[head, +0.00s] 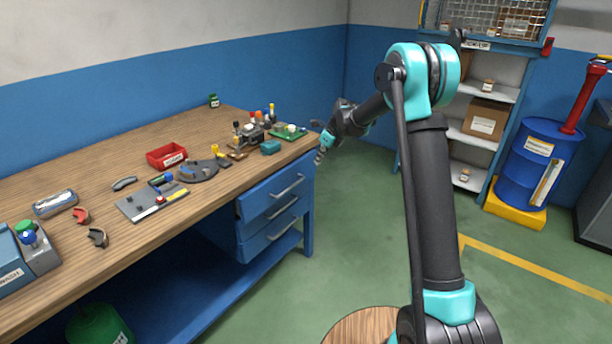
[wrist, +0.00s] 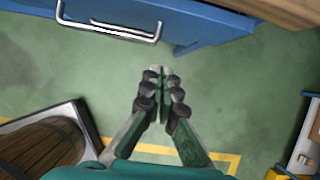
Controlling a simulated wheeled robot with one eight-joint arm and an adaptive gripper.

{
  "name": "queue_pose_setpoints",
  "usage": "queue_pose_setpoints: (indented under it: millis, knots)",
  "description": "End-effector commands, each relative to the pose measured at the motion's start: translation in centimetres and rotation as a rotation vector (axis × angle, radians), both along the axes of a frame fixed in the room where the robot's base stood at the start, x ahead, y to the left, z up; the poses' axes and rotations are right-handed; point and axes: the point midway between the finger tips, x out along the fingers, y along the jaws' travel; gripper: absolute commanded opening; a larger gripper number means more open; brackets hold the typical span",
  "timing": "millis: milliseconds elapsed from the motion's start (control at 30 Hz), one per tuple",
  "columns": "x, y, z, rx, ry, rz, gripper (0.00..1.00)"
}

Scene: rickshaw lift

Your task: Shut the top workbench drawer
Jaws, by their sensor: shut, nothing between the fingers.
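The blue workbench (head: 308,215) has a stack of blue drawers under its right end, each with a metal bar handle. The top drawer (head: 262,199) appears to stand out a little from the drawers below; how far is hard to tell. My gripper (head: 319,158) is off the bench's right front corner, beside the top drawer and apart from it. In the wrist view my gripper (wrist: 160,76) has its fingers together and empty. A drawer handle (wrist: 112,30) on a blue front shows there at upper left, clear of the fingertips.
The bench top (head: 105,172) holds a red bin (head: 166,156), a green board (head: 290,131) and several tools. A blue drum (head: 535,165) on a yellow base and a shelf unit (head: 487,95) stand at right. A round wooden top (head: 360,328) is at front. Green floor is open between.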

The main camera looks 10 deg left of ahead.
Motion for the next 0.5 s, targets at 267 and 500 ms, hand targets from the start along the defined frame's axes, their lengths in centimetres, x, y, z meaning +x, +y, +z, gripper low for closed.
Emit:
queue_pose_setpoints:
  millis: [267, 500]
  knots:
    - [-7.9, 0.1, -4.1, 0.211, -0.110, 0.015, 0.00]
    - [-14.9, -0.3, -4.6, 0.358, -0.201, 0.006, 0.00]
